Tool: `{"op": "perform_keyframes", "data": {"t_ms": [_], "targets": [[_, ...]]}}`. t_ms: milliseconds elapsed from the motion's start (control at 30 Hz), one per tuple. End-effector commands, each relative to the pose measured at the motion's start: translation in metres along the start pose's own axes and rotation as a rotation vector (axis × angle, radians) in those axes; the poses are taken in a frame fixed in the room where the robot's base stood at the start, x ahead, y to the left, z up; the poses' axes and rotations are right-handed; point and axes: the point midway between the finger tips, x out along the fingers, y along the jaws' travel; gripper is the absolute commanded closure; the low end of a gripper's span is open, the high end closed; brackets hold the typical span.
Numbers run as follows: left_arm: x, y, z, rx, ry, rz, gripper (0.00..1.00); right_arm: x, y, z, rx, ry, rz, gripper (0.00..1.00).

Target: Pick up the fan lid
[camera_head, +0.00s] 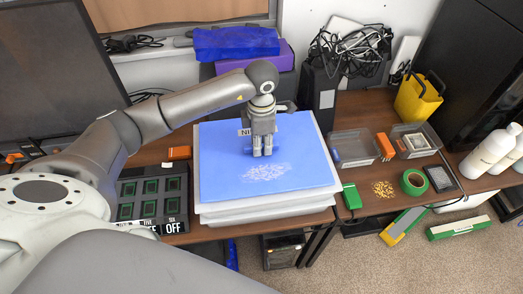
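My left gripper (263,153) points down over the blue surface (225,180) on top of a stack of white, box-like pieces (265,215). Its two fingertips are close together, and I cannot tell whether they are fully shut or have something thin between them. A pale speckled patch (266,173) lies on the blue surface just in front of the fingertips. I cannot pick out a fan lid for certain in this view. My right gripper is not in view.
Grey trays (353,148), a green tape roll (414,182), a pile of small brass-coloured pieces (383,188) and a yellow container (418,98) are on the right. A switch panel (152,198) sits left of the stack. Cables (350,50) clutter the back.

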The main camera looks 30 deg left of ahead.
Motion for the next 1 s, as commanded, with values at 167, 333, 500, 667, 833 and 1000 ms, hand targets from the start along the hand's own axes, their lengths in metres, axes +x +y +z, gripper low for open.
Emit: {"op": "perform_keyframes", "data": {"t_ms": [167,333,500,667,833,1000], "targets": [[0.000,0.000,0.000,0.000,0.000,0.000,1.00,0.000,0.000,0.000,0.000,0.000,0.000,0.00],[-0.001,0.000,0.000,0.000,-0.001,0.001,1.00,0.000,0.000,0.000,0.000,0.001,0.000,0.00],[-0.001,0.000,0.000,0.000,-0.001,0.001,1.00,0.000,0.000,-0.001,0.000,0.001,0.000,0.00],[-0.005,0.001,0.001,0.000,-0.002,0.003,1.00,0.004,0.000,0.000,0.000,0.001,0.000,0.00],[-0.021,0.002,0.001,0.000,-0.005,0.005,1.00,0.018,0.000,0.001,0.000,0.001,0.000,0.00],[-0.057,-0.023,0.003,0.007,-0.008,0.007,1.00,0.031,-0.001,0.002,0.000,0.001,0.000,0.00]]}}
